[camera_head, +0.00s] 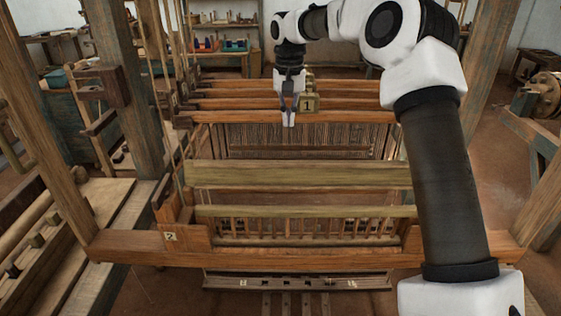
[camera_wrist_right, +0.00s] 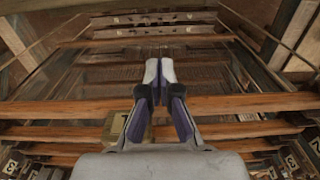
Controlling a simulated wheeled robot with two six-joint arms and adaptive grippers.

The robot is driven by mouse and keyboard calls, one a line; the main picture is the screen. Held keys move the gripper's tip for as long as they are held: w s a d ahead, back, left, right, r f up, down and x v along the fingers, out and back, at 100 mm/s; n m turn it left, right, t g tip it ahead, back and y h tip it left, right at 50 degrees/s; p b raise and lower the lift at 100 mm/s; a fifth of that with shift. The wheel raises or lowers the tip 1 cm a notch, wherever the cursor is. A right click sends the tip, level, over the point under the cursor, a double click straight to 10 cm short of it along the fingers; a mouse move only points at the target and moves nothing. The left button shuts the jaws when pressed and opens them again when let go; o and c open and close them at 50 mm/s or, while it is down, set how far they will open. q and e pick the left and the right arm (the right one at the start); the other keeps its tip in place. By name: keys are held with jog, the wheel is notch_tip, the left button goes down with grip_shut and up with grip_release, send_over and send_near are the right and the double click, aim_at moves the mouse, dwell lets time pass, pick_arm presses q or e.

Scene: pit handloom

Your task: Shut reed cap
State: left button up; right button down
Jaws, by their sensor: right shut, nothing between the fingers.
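Two greenish-tan wooden bars lie across the front of the loom in the head view. The upper, wider bar (camera_head: 300,174) is probably the reed cap; the lower bar (camera_head: 306,211) runs below it, above a row of upright slats. A gap separates the two bars. My right gripper (camera_head: 289,119) is shut and empty, pointing down behind and above the upper bar, apart from it. It also shows in the wrist view (camera_wrist_right: 160,72) with its pale fingertips together. I cannot single out the cap in the wrist view. My left gripper is not in view.
Reddish cross beams (camera_head: 235,116) lie around and behind my right gripper, with a block marked 1 (camera_head: 309,103) close beside it. Thick posts (camera_head: 125,80) stand at the left. My right arm covers the right side.

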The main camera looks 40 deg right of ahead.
jog(key=s+a+f+p, duration=0.1)
jog(key=f, duration=0.1)
jog(key=f+p, duration=0.1)
jog(key=f, duration=0.2)
jog(key=s+a+f+p, duration=0.1)
jog(key=f, duration=0.2)
jog(key=shift+s+a+p, duration=0.3)
jog(key=shift+a, duration=0.05)
jog(key=shift+s+a+r, duration=0.1)
jog(key=shift+a, duration=0.1)
jog(key=shift+w+d+f, duration=0.1)
jog(key=shift+w+f, duration=0.1)
